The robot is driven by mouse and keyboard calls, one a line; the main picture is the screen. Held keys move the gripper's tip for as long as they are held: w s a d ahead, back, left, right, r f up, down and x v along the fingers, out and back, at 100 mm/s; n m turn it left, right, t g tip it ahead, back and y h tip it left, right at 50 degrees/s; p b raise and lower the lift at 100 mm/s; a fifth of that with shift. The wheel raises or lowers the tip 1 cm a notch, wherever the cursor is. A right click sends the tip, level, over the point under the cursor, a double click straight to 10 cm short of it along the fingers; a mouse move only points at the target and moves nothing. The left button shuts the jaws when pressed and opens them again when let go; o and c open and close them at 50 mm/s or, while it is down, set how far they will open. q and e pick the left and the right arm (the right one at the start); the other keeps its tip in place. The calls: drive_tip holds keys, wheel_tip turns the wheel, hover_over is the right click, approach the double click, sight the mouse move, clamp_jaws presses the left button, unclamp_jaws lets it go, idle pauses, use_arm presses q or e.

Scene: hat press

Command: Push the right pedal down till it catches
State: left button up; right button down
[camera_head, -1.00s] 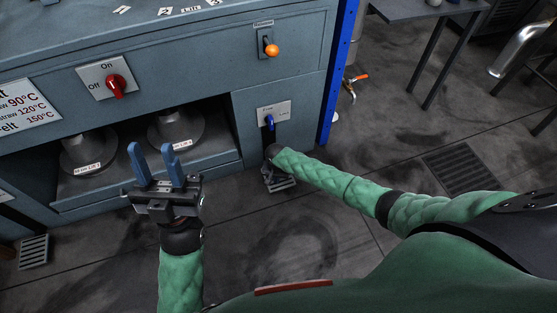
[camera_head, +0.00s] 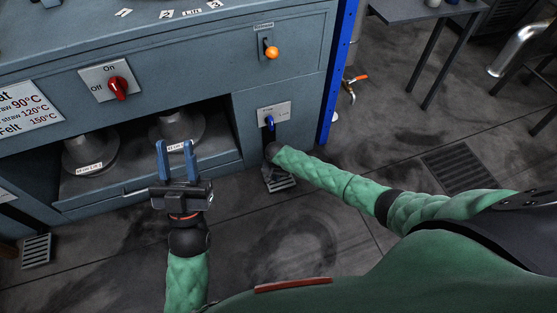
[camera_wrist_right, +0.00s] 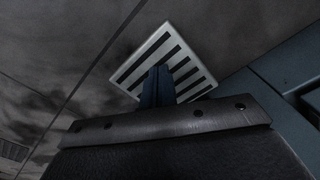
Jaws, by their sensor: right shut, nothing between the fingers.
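The right pedal (camera_head: 283,184) is a slatted metal plate low by the floor at the cabinet's right end, partly hidden by my right wrist in the head view. In the right wrist view the pedal (camera_wrist_right: 190,62) shows pale with dark slots. My right gripper (camera_wrist_right: 158,70) is shut and empty, its blue fingers overlapping the near part of the pedal; whether they touch it I cannot tell. In the head view its fingers are hidden. My left gripper (camera_head: 175,145) is open and empty, in front of the cabinet's lower opening.
A second slatted pedal (camera_head: 36,248) is at the lower left. Above the right pedal are a blue lever (camera_head: 270,121) and an orange knob (camera_head: 271,53). A blue post (camera_head: 336,85) stands at the cabinet's right edge. A floor grate (camera_head: 460,165) lies right.

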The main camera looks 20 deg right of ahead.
drive_tip(key=shift+r+p, duration=0.35)
drive_tip(key=shift+r, duration=0.2)
drive_tip(key=shift+r+p, duration=0.2)
drive_tip(key=shift+p, duration=0.25)
use_arm(q)
drive_tip(key=shift+w+d+f+g+y, duration=0.5)
drive_tip(key=shift+w+f+g, duration=1.1)
drive_tip(key=shift+f, duration=2.8)
drive_tip(key=shift+w+d+f+g+y, duration=0.5)
drive_tip(key=shift+w+f+g, duration=1.05)
drive_tip(key=shift+f, duration=2.85)
use_arm(e)
drive_tip(key=shift+r, duration=0.2)
drive_tip(key=shift+r+p, duration=0.2)
drive_tip(key=shift+p, duration=0.2)
drive_tip(key=shift+r, duration=0.2)
drive_tip(key=shift+r+p, duration=0.15)
drive_tip(key=shift+p, duration=0.25)
use_arm(q)
drive_tip(key=s+f+g, duration=0.2)
drive_tip(key=f+g, duration=0.1)
drive_tip(key=f, duration=0.6)
drive_tip(key=s+f+g+y, duration=0.1)
drive_tip(key=f+g, duration=0.3)
drive_tip(key=f, duration=0.5)
drive_tip(key=shift+s+d+f+n, duration=0.3)
drive_tip(key=shift+s+f, duration=0.05)
drive_tip(key=shift+s, duration=0.1)
use_arm(e)
drive_tip(key=shift+r, duration=0.2)
